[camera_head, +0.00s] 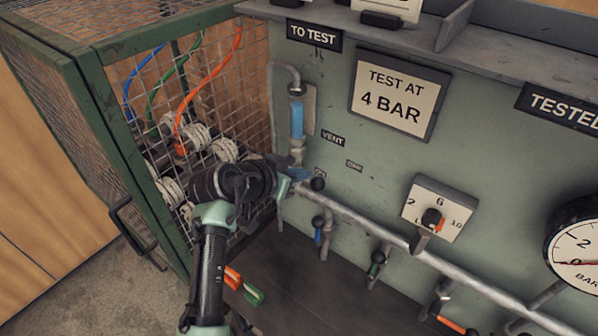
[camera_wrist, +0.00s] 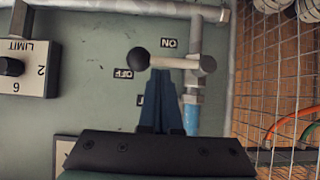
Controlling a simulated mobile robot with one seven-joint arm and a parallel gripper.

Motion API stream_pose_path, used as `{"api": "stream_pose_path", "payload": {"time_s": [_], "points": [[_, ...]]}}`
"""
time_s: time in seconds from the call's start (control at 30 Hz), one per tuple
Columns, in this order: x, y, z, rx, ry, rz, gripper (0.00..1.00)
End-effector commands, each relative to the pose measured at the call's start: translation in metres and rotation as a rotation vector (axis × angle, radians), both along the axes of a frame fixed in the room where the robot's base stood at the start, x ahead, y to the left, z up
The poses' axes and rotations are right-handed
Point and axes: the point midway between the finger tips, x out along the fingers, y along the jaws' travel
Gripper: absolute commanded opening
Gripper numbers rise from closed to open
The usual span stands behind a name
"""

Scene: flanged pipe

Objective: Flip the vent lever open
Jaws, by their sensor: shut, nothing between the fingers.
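The vent lever is a pale bar with a black ball knob (camera_wrist: 138,59). In the wrist view it lies sideways, with the knob at the left and its pivot (camera_wrist: 205,64) on the pipe at the right. In the head view the knob (camera_head: 318,184) shows just right of my fingertips. My gripper (camera_wrist: 162,76) is shut and empty. In the head view my gripper (camera_head: 298,174) is at the pipe below the VENT label (camera_head: 332,138). The ON label (camera_wrist: 168,43) and OFF label (camera_wrist: 123,73) show near the lever.
A wire cage (camera_head: 240,75) with hoses stands close on the left. A main pipe (camera_head: 380,228) runs along the panel, with several other levers below it. A LIMIT dial (camera_head: 432,217) is to the right. The panel between lever and dial is mostly clear.

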Motion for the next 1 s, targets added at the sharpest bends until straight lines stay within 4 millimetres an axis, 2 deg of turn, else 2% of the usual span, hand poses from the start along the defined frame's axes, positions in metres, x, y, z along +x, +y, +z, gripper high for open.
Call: {"api": "stream_pose_path", "payload": {"time_s": [1.0], "points": [[-0.0018,-0.0034,-0.0090,0.082,-0.061,-0.001,0.00]]}}
